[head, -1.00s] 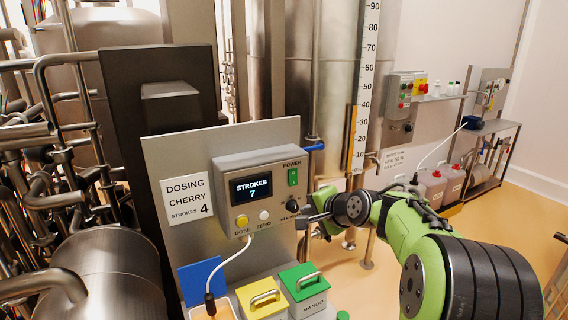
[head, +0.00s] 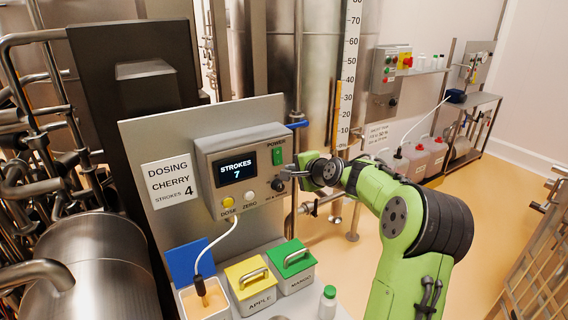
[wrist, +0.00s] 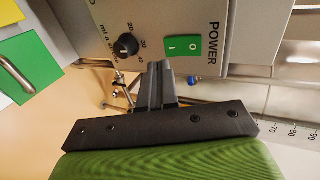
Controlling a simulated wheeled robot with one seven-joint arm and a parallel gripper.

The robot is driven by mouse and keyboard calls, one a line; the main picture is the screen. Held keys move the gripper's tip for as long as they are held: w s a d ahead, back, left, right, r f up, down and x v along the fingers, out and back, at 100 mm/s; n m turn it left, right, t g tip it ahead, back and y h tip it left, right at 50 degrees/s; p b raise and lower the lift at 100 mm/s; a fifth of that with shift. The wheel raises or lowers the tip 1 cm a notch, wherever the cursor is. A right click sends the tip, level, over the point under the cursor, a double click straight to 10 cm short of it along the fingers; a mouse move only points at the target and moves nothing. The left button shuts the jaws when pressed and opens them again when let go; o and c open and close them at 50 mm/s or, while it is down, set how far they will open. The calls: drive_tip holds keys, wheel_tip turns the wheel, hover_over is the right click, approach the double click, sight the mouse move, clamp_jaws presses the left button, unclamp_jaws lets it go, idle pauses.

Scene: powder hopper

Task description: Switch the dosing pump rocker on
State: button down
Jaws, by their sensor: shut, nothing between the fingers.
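The green power rocker (head: 277,156) is at the upper right of the grey dosing pump box (head: 204,160), under the word POWER. In the wrist view the rocker (wrist: 182,47) carries I and O marks; which side is pressed I cannot tell. The pump display (head: 236,170) is lit and reads STROKES 7. My gripper (head: 285,173) is shut and empty, just below and right of the rocker in the head view. In the wrist view its fingertips (wrist: 159,68) point at the panel between the black dial (wrist: 126,45) and the rocker, with no clear contact visible.
A yellow button (head: 228,202) and a white button (head: 250,196) sit below the display. A card (head: 171,182) reads DOSING CHERRY STROKES 4. Below stand an open bin with a blue lid (head: 193,257), a yellow-lidded bin (head: 247,272) and a green-lidded bin (head: 292,257).

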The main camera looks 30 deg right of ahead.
sight(278, 163)
drive_tip(key=w, duration=0.3)
drive_tip(key=w+p, duration=0.1)
drive_tip(key=shift+w+d+f, duration=0.1)
drive_tip(key=shift+w+f, duration=0.15)
drive_tip(key=shift+f, duration=0.1)
drive_tip(key=shift+w+f, duration=0.1)
drive_tip(key=shift+w, duration=0.2)
drive_tip(key=shift+w+f, duration=0.1)
drive_tip(key=shift+w, duration=0.1)
drive_tip(key=shift+w+r+p, duration=0.1)
drive_tip(key=shift+r+p, duration=0.6)
drive_tip(key=shift+r, duration=0.3)
